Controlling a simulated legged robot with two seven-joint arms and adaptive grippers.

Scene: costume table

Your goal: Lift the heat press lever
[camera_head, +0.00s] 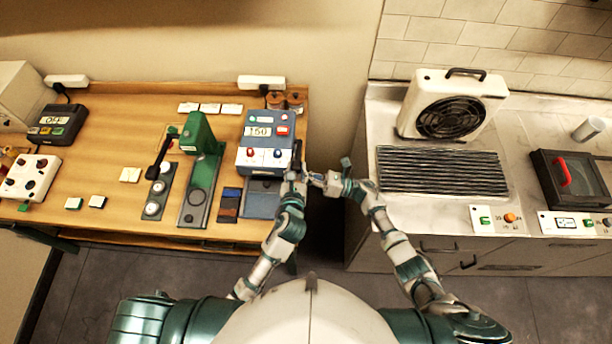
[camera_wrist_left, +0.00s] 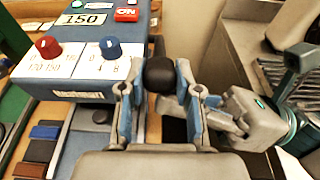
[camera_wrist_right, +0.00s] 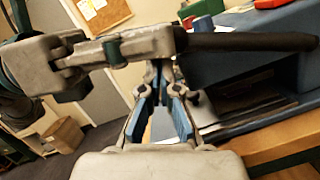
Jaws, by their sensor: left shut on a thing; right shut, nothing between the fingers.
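The heat press (camera_head: 264,142) is a blue box with a 150 display, at the right end of the wooden table. Its dark lever (camera_wrist_right: 250,42) runs along the right side and looks nearly level in the right wrist view. The lever's black knob (camera_wrist_left: 160,74) sits between the fingers of my left gripper (camera_wrist_left: 160,88), which is shut on it. In the head view my left gripper (camera_head: 296,174) is at the press's right side. My right gripper (camera_head: 318,180) is shut and empty just right of it; its fingers (camera_wrist_right: 163,110) are below the lever in the right wrist view.
A green press (camera_head: 200,135) stands left of the heat press. A flat grey-blue plate (camera_head: 261,204) lies in front of the box. A gap separates the wooden table from the right counter (camera_head: 400,215), which holds a fan unit (camera_head: 450,105) and a black grille (camera_head: 440,170).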

